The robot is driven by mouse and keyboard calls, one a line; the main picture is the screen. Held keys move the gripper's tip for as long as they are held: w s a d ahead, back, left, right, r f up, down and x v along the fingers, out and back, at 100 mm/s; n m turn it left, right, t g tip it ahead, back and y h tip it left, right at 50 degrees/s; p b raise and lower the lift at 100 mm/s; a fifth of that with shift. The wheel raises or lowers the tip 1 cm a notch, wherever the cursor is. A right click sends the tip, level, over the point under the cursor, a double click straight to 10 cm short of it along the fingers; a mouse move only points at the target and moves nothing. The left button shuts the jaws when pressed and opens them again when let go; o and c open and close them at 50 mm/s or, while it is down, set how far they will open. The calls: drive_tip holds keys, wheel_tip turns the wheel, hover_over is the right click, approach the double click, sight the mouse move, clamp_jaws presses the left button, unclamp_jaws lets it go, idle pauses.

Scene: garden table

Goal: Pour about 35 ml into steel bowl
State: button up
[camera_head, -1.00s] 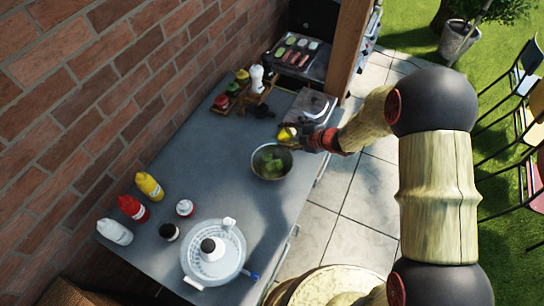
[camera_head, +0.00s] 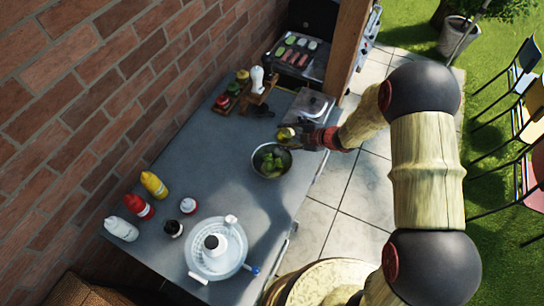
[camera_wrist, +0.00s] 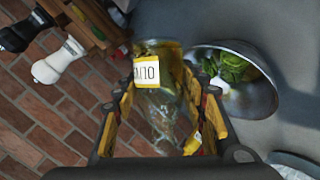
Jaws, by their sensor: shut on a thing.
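My gripper (camera_head: 308,137) is shut on a clear glass bottle (camera_head: 287,133) with yellow liquid. The bottle shows between the fingers in the wrist view (camera_wrist: 158,85), with a white and yellow label. The steel bowl (camera_head: 288,168) stands on the counter just below and left of the gripper in the head view, with green leaves (camera_head: 268,158) in it. In the wrist view the bowl (camera_wrist: 262,98) lies right of the bottle, its near side partly hidden by the fingers. I cannot tell the bottle's exact tilt, and no stream shows.
A wooden caddy (camera_head: 258,93) with a white shaker stands behind, near the brick wall. A grill with food (camera_head: 292,52) is beyond. A yellow bottle (camera_head: 153,184), red bottle (camera_head: 138,207) and salad spinner (camera_head: 215,250) stand at the front. The counter between is clear.

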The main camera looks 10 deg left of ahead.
drive_tip(key=shift+s+a+r+m+g+y+p, duration=0.15)
drive_tip(key=shift+r+m+g+y+p, duration=0.35)
drive_tip(key=shift+p, duration=1.5)
drive_tip(key=shift+f+m+g+p, duration=0.15)
drive_tip(key=shift+m+g+p, duration=0.35)
drive_tip(key=shift+p, duration=0.3)
drive_tip(key=shift+w+d+f+m+g+y+p, duration=0.15)
drive_tip(key=shift+w+d+m+g+y+p, duration=0.25)
drive_tip(key=shift+w+m+g+y+p, duration=0.4)
drive_tip(key=shift+d+f+m+g+y+b, duration=0.1)
drive_tip(key=shift+f+m+g+y+b, duration=0.15)
drive_tip(key=shift+m+g+y+b, duration=0.35)
drive_tip(key=shift+w+m+y, duration=0.1)
drive_tip(key=shift+m+y, duration=0.2)
